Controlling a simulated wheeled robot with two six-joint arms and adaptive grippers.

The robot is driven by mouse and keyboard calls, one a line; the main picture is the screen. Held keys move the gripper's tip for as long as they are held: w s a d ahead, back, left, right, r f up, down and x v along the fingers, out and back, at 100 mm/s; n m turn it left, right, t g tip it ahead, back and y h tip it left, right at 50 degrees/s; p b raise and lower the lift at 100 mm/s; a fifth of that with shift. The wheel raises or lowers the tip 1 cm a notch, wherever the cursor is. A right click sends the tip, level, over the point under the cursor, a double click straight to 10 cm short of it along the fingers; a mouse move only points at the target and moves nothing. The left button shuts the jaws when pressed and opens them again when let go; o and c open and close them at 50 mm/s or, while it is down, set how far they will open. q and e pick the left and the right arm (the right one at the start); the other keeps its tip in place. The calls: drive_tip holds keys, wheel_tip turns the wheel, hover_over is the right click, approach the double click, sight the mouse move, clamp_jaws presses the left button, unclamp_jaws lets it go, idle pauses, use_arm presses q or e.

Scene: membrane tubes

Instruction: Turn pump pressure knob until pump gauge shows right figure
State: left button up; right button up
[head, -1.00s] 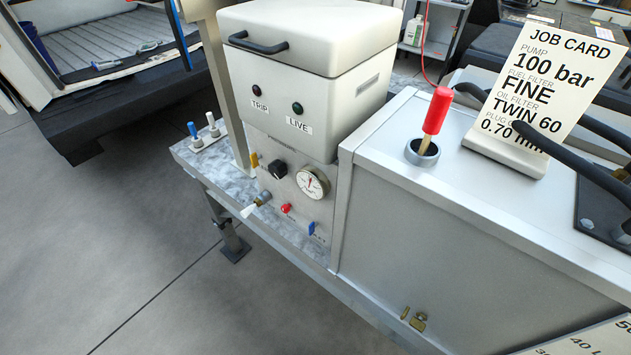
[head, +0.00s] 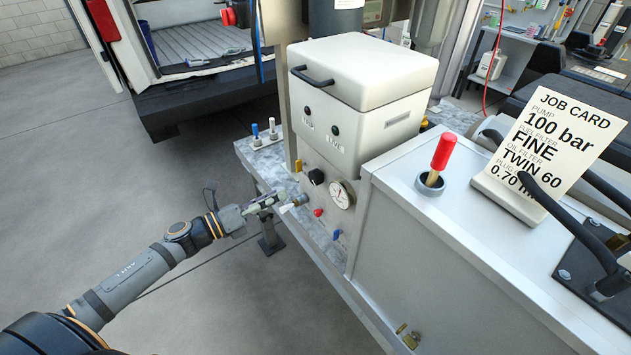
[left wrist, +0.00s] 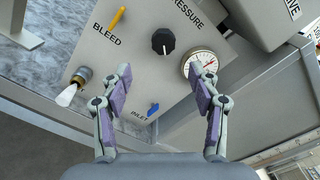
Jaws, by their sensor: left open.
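The pump panel (head: 327,223) is on the front of the bench unit. The black pressure knob (head: 316,177) sits left of the round white gauge (head: 342,195). In the left wrist view the knob (left wrist: 163,41) is ahead and above the fingertips, and the gauge (left wrist: 200,66) has a red needle; its figure is too small to read. My left gripper (head: 277,197) is open in front of the panel, its fingers (left wrist: 166,80) apart with nothing between them. The job card (head: 548,140) reads PUMP 100 bar. My right gripper does not show.
A yellow bleed lever (left wrist: 117,18), a nozzle with a white tip (left wrist: 68,95) and a blue inlet lever (left wrist: 153,109) are on the panel around the knob. A white lidded box (head: 362,75) overhangs the panel. A red-handled tool (head: 441,152) stands on the bench to the right.

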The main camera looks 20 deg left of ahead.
sight(312, 179)
use_arm(q)
drive_tip(key=p+x, duration=0.1)
drive_tip(key=x, duration=0.4)
drive_tip(key=p+x, duration=0.1)
drive_tip(key=x, duration=0.4)
drive_tip(key=shift+d+r+p, duration=0.15)
drive_tip(key=shift+r+p, duration=0.1)
drive_tip(key=shift+p, duration=0.05)
drive_tip(key=shift+w+d+f, duration=0.1)
drive_tip(key=shift+w+d, duration=0.05)
drive_tip(key=shift+d, duration=0.1)
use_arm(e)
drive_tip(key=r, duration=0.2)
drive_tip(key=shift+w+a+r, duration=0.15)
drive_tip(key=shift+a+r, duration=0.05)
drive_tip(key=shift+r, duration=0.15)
